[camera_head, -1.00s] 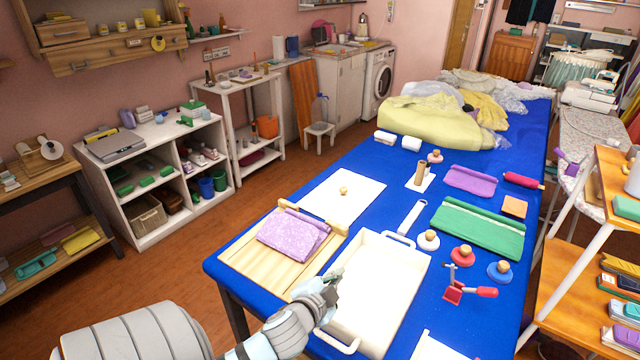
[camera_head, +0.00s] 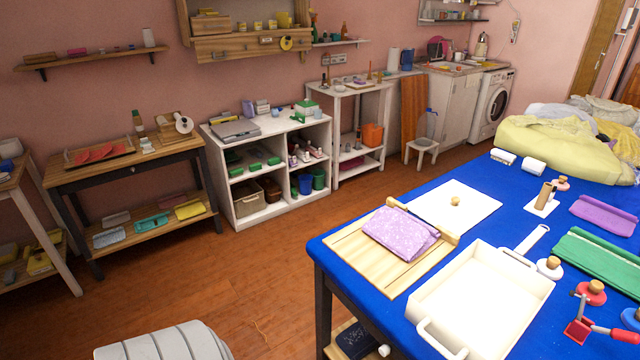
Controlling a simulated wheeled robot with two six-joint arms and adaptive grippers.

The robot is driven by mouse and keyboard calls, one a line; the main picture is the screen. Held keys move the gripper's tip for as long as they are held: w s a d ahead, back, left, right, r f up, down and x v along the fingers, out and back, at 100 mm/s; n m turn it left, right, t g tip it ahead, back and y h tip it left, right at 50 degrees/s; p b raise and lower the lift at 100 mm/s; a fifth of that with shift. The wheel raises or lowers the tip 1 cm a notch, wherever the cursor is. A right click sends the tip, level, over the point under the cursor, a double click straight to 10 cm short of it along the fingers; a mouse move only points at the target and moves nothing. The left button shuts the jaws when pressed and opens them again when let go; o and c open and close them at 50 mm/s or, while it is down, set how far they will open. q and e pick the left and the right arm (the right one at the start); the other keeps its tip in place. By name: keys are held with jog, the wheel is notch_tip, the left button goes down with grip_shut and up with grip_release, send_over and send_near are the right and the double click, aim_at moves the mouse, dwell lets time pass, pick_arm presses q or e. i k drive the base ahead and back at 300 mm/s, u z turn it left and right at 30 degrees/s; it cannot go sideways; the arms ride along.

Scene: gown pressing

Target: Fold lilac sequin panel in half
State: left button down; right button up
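The lilac sequin panel (camera_head: 399,232) lies on a slatted wooden board (camera_head: 378,272) at the near left corner of the blue table. It looks folded over, with its upper layer lying a little askew and a lower edge showing at its right. A wooden bar (camera_head: 423,222) runs along the board's far side, right behind the panel. Neither gripper is in the picture. Only a grey rounded part of my own body shows at the bottom edge.
A white tray (camera_head: 425,298) with handles stands right of the board. A white sheet with a wooden knob (camera_head: 455,202) lies behind it. Green cloth (camera_head: 604,262), purple cloth (camera_head: 603,217) and a red tool (camera_head: 580,331) lie farther right.

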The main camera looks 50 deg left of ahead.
aim_at(402, 235)
jog(key=u, duration=0.8)
jog(key=k, duration=1.05)
jog(key=u, duration=1.1)
jog(key=i, duration=2.15)
jog(key=z, duration=1.6)
jog(key=i, duration=0.6)
jog(key=z, duration=0.45)
